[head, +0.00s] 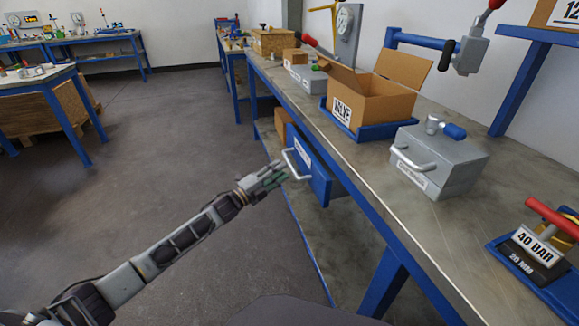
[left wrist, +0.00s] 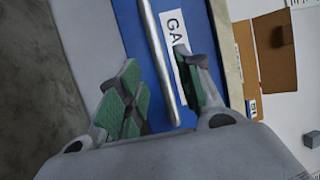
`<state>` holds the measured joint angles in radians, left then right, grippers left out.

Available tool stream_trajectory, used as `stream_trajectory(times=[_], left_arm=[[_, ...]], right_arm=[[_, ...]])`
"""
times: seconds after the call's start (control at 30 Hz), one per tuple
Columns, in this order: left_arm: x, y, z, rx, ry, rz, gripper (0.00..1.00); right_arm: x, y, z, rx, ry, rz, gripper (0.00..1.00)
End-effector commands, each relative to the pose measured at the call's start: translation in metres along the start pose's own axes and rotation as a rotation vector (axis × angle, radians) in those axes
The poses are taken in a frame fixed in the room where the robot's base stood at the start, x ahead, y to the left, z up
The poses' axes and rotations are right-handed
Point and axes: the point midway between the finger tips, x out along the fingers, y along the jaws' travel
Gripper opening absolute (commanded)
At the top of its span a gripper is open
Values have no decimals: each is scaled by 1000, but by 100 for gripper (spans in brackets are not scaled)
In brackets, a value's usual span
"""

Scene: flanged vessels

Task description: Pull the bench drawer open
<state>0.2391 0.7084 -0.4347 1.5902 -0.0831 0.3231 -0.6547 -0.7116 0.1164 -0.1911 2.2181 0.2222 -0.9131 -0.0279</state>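The bench drawer has a blue front (head: 320,178) under the bench top, with a white label and a silver bar handle (head: 297,163). My left gripper (head: 277,174) is at the handle, in front of the drawer. In the left wrist view the handle (left wrist: 161,62) runs between the two spread fingers of the gripper (left wrist: 163,78), with visible gaps on both sides. The blue drawer front (left wrist: 222,60) and part of its label lie behind. The fingers are open and hold nothing. I cannot tell whether the drawer stands slightly out. My right gripper is not in view.
The bench top (head: 375,185) above carries an open cardboard box (head: 375,98), a grey box with a handle (head: 440,160) and a red-handled tool (head: 550,220). A blue bench leg (head: 384,282) stands nearer me. The floor (head: 150,150) left of the drawer is clear.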

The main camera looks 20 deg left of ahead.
Motion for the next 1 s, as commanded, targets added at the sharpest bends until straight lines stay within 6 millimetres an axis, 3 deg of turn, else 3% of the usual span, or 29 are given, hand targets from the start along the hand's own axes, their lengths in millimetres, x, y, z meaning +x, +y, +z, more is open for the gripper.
stream_trajectory(times=[0.6, 1.0], left_arm=[[43, 1, 1, 0, -1, 0, 35], [53, 0, 0, 1, -1, 0, 35]], right_arm=[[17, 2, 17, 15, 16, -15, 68], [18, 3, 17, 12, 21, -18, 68]])
